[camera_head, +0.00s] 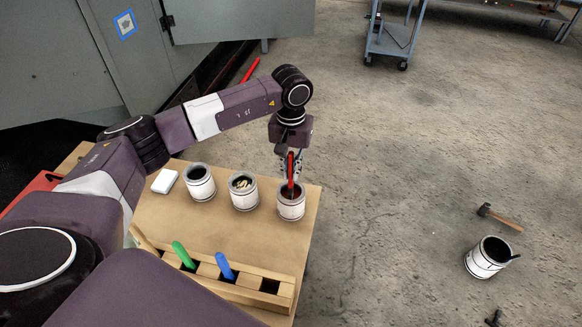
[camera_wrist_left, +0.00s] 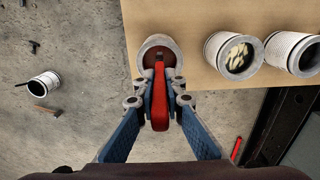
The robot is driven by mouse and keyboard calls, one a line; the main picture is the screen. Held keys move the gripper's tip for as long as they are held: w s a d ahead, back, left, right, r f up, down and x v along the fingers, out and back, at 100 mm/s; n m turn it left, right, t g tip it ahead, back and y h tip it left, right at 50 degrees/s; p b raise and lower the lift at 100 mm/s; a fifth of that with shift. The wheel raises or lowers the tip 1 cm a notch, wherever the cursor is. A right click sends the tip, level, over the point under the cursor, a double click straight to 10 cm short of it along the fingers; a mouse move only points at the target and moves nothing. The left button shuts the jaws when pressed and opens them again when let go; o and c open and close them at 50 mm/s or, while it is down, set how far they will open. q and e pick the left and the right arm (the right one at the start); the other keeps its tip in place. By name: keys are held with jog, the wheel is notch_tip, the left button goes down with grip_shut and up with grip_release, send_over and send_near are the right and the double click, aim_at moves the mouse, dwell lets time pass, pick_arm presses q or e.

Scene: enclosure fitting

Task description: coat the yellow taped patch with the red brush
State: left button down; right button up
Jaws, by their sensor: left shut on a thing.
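My left gripper (camera_head: 290,163) is shut on the red brush (camera_head: 291,172), held upright with its lower end inside the rightmost can (camera_head: 291,208) on the table. In the left wrist view the red handle (camera_wrist_left: 160,105) sits between the fingertips (camera_wrist_left: 159,92), and its far end is over the can's dark reddish inside (camera_wrist_left: 150,50). Whether the bristles touch the contents is hidden. A patch with blue tape (camera_head: 125,24) is on the grey-green enclosure at upper left. No yellow taped patch shows. My right gripper is not in view.
The table (camera_head: 205,230) also holds a dark-filled can (camera_head: 200,188), a can with yellowish pieces (camera_head: 244,201), a white block (camera_head: 164,181) and a wooden rack (camera_head: 270,271) with green and blue handles.

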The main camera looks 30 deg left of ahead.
aim_at(291, 153)
pick_arm(q)
jog(key=shift+f+b, duration=0.45)
jog(key=shift+b, duration=0.05)
dwell(0.9)
dwell(0.8)
jog(key=shift+f+b, duration=0.1)
jog(key=shift+b, duration=0.2)
dwell(0.7)
jog(key=shift+r+p, duration=0.65)
jog(key=shift+r, duration=0.7)
jog(key=shift+r+p, duration=0.85)
jog(key=shift+r, duration=1.4)
